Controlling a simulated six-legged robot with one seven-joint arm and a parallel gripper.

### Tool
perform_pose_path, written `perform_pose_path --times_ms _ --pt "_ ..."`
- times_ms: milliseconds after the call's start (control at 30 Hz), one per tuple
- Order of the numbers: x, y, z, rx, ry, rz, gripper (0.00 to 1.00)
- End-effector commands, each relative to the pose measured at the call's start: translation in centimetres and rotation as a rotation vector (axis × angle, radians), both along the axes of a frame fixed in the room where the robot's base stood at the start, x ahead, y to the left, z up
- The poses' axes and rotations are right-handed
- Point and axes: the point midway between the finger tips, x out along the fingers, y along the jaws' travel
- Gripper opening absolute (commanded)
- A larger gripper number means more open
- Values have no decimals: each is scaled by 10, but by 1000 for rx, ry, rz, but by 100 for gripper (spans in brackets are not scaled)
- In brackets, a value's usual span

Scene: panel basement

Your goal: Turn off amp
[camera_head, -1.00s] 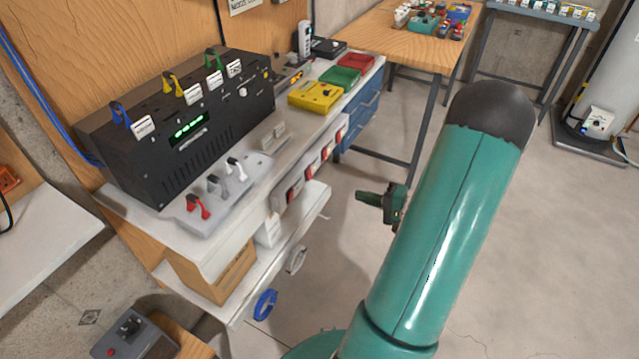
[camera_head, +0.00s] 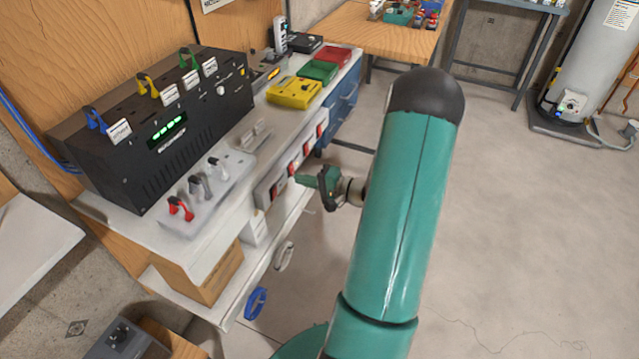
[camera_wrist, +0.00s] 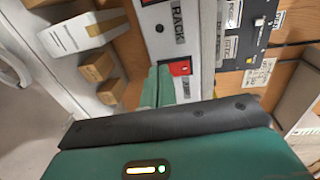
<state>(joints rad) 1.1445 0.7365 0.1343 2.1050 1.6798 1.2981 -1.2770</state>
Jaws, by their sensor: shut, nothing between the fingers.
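A white panel (camera_head: 268,190) with several red rocker switches runs along the front edge of the workbench. No label reading "amp" is legible. In the wrist view a red switch (camera_wrist: 181,68) sits just right of my fingertips, and a label reading RACK (camera_wrist: 178,22) is above it. My gripper (camera_head: 300,180) is shut and empty, pointing at the panel; its green fingers also show in the wrist view (camera_wrist: 156,78). I cannot tell whether the fingertips touch the panel. A black device (camera_head: 200,135) with a green lit display stands on the bench.
A grey block with red, grey and white levers (camera_head: 205,195) lies on the bench. Yellow (camera_head: 294,93), green (camera_head: 318,71) and red (camera_head: 332,56) boxes stand farther back. Cardboard boxes (camera_wrist: 98,66) are below the panel in the wrist view. Open floor (camera_head: 520,220) lies to the right.

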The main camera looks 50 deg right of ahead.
Motion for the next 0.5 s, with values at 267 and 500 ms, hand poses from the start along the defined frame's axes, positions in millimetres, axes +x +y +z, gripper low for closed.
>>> perform_pose_path --times_ms 267,500 --pt "8 3 -2 0 1 0 0" --pt "9 3 -2 4 -6 1 0"
